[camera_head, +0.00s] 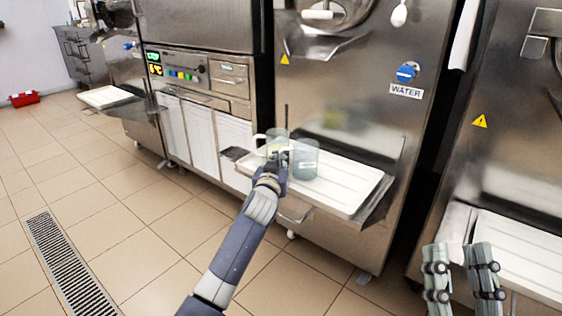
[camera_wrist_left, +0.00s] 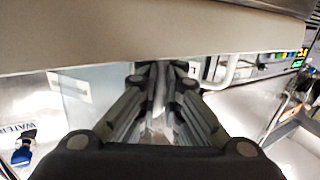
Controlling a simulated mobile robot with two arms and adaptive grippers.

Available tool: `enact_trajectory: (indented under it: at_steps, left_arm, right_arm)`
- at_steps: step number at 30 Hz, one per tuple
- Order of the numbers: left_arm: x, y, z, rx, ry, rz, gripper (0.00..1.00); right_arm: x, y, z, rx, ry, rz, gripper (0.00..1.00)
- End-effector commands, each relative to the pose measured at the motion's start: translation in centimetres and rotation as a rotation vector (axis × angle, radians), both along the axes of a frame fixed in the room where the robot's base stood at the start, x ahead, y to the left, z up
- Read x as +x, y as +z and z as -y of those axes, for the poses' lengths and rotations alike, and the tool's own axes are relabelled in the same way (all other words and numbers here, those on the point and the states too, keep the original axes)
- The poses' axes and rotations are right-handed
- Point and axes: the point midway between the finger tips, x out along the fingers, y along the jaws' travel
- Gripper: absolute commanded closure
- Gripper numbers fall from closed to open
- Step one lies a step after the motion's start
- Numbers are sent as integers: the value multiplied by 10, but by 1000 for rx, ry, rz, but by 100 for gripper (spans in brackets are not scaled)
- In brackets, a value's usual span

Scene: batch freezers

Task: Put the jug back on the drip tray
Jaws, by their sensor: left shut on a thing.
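A clear jug with bluish contents (camera_head: 305,161) is upright over the left part of the white drip tray (camera_head: 347,190). Its translucent side with a pale label shows at the left of the left wrist view (camera_wrist_left: 85,95). My left gripper (camera_head: 275,160) is beside it, between it and a second jug, shut on what looks like its handle, mostly hidden by the fingers (camera_wrist_left: 160,90). I cannot tell whether the jug touches the tray. My right gripper (camera_head: 460,250) is open and empty at lower right.
The second clear jug (camera_head: 277,135), with a white handle on its left, stands close behind my left gripper. The steel freezer front (camera_head: 360,110) rises behind the tray. Another white tray (camera_head: 530,250) is near my right gripper. Most of the drip tray's right side is clear.

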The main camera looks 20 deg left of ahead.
Motion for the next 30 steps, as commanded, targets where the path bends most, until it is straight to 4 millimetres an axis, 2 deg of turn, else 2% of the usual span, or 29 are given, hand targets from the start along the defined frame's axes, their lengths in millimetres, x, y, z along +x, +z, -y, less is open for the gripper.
enact_trajectory:
  at_steps: [11,15,28,30]
  left_arm:
    - [0,-2,0,0,0,0,100]
    - [0,-2,0,0,0,-1,72]
    - [0,1,0,0,0,0,72]
    - [-4,0,1,0,-1,-1,72]
  right_arm:
    - [-2,3,0,6,1,20,60]
    - [-3,4,0,7,1,25,60]
    - [-1,3,0,3,1,12,60]
    - [3,-3,0,-8,-1,-28,60]
